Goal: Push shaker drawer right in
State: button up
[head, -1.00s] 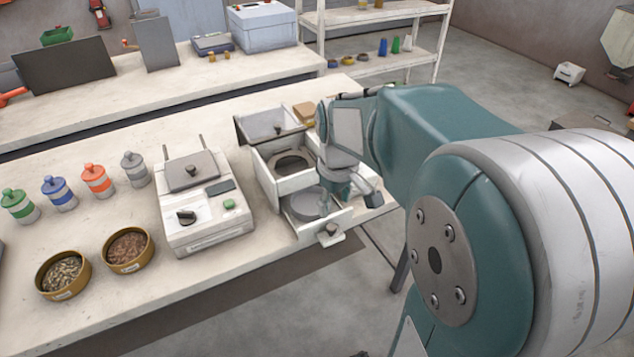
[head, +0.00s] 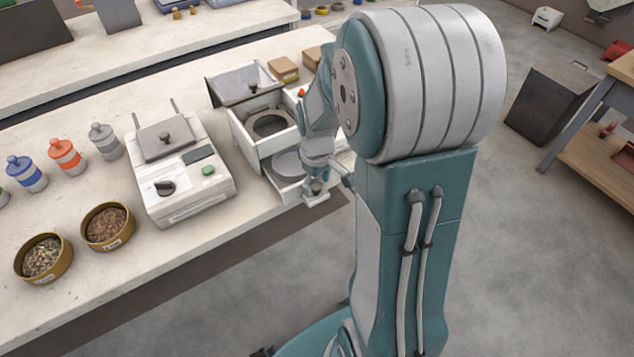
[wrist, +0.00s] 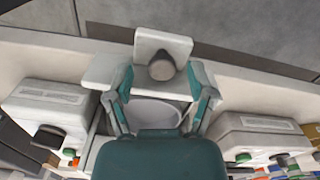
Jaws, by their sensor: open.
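In the wrist view the drawer's pale front (wrist: 105,70) carries a plate with a round grey knob (wrist: 162,67). My gripper (wrist: 163,84) is open above the drawer, its fingers either side of the pan in the picture, with the knob just beyond the fingertips. Contact cannot be told. My arm partly hides the drawer in the head view.
A white machine (head: 185,175) with a black knob and green button stands left of the shaker. Two bowls of pellets (head: 43,258) (head: 107,228) and several bottles (head: 66,155) stand further left. Small boxes (head: 284,69) sit behind the shaker. Floor in front is clear.

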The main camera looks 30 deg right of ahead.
jog(key=shift+a+f, duration=0.15)
jog(key=shift+f, duration=0.05)
grip_shut()
jog(key=w, duration=0.7)
jog(key=shift+w+a, duration=0.1)
jog(key=shift+w, duration=0.05)
grip_release()
notch_tip(320, 180, up, 12)
dwell(0.6)
